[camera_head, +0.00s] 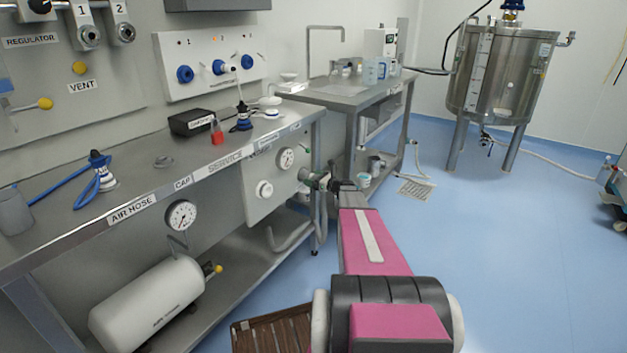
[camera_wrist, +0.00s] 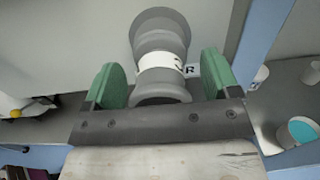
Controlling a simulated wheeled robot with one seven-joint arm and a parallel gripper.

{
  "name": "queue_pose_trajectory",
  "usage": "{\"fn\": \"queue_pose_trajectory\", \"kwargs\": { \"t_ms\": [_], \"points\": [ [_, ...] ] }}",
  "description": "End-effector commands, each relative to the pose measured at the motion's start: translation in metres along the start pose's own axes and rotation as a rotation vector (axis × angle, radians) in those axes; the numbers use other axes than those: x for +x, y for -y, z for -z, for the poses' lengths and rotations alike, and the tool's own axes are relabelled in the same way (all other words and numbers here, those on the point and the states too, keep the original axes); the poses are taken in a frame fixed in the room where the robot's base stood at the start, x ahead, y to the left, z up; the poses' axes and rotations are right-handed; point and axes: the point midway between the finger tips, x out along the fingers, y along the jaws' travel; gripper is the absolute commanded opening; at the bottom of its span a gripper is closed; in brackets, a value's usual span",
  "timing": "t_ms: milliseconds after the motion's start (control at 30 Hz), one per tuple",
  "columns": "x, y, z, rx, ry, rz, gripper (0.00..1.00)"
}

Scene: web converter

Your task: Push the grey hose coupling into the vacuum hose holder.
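In the wrist view, a grey stepped, round coupling (camera_wrist: 160,40) with a white band stands between the green pads of my gripper (camera_wrist: 163,82). The pads flank it, with a narrow gap showing at the right; contact on the left is hard to tell. Behind it is a pale panel with a label ending in "R", mostly covered by the coupling. In the head view, my gripper (camera_head: 322,180) is at the right edge of the bench-front panel (camera_head: 255,200). The coupling is tiny there, and how deep it sits in a holder is hidden.
The steel bench (camera_head: 130,190) runs along the left, with a white tank (camera_head: 148,303) below. A wooden pallet (camera_head: 272,333) lies near my base. Blue floor (camera_head: 510,250) is open at right.

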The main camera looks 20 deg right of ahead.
Motion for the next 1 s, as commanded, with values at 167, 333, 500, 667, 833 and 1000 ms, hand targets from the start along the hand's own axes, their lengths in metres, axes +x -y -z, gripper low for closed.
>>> {"fn": "queue_pose_trajectory", "kwargs": {
  "t_ms": [167,333,500,667,833,1000],
  "points": [
    [-0.001,0.000,0.000,0.000,-0.001,0.000,0.82],
    [-0.013,-0.001,0.000,0.000,-0.001,0.000,0.82],
    [-0.043,-0.001,-0.001,0.000,-0.001,0.002,0.82],
    [-0.073,-0.001,-0.001,0.000,0.000,0.002,0.82],
    [-0.096,-0.001,0.000,0.000,-0.001,0.001,0.82],
    [-0.107,0.000,0.000,0.000,0.000,0.000,0.82]
  ]
}}
